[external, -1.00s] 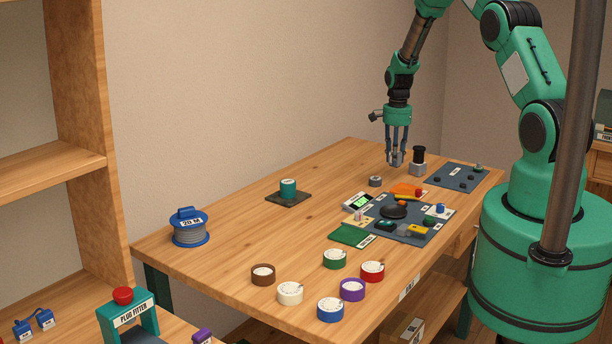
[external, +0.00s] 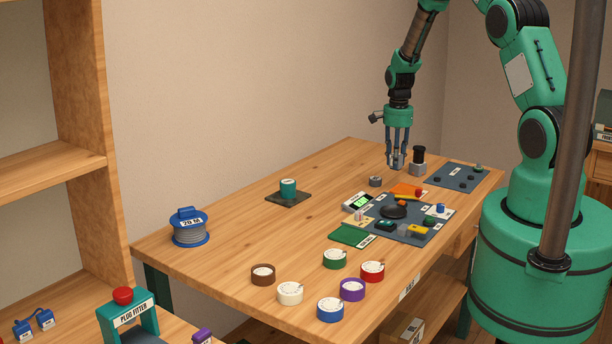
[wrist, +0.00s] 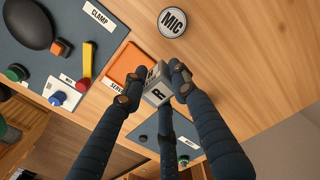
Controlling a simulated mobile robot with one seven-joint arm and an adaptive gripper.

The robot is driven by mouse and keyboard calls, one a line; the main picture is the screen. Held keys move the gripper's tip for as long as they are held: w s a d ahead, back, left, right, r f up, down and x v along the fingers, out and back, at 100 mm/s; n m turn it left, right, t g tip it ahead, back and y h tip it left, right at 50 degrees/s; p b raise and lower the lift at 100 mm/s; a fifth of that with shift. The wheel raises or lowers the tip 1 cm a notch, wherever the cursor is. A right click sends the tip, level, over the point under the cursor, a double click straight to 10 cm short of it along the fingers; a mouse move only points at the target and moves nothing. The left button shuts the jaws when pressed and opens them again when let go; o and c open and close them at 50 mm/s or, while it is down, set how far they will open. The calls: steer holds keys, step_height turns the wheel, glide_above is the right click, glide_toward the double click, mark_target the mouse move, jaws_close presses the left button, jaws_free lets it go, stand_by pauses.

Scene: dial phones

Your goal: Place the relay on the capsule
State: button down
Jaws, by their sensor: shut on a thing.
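The relay is a small grey block with an "R" label (wrist: 157,93), held between the fingers of my gripper (wrist: 156,88) in the wrist view. My gripper (external: 396,163) is shut on it, above the far part of the table in the external view; the relay is hard to make out there. The capsule, a round grey piece marked "MIC" (wrist: 172,22), stands on bare wood at the top of the wrist view. In the external view the capsule (external: 375,181) is just left of and below my fingertips, apart from them. Its labelled top is uncovered.
An orange tray (wrist: 122,65) and a dark mat (wrist: 60,50) with several parts lie beside the capsule. The table's left half is mostly clear, around a teal cylinder (external: 288,187).

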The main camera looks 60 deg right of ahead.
steer(key=shift+n, duration=0.4)
steer(key=s+a, duration=0.2)
steer(key=a, duration=0.1)
steer(key=s+a+r+b, duration=0.1)
steer(key=s+a, duration=0.2)
steer(key=a, duration=0.1)
steer(key=s+a+b, duration=0.1)
steer(key=s+a, duration=0.2)
steer(key=a, duration=0.1)
steer(key=shift+r, duration=0.2)
steer(key=shift+w+d, duration=0.1)
steer(key=b, duration=0.2)
glide_above(375, 178)
steer(key=shift+f, duration=0.75)
steer(key=shift+f, duration=1.75)
steer(key=shift+f, duration=0.1)
steer(key=c, duration=1.4)
jaws_free()
steer(key=shift+o, duration=0.2)
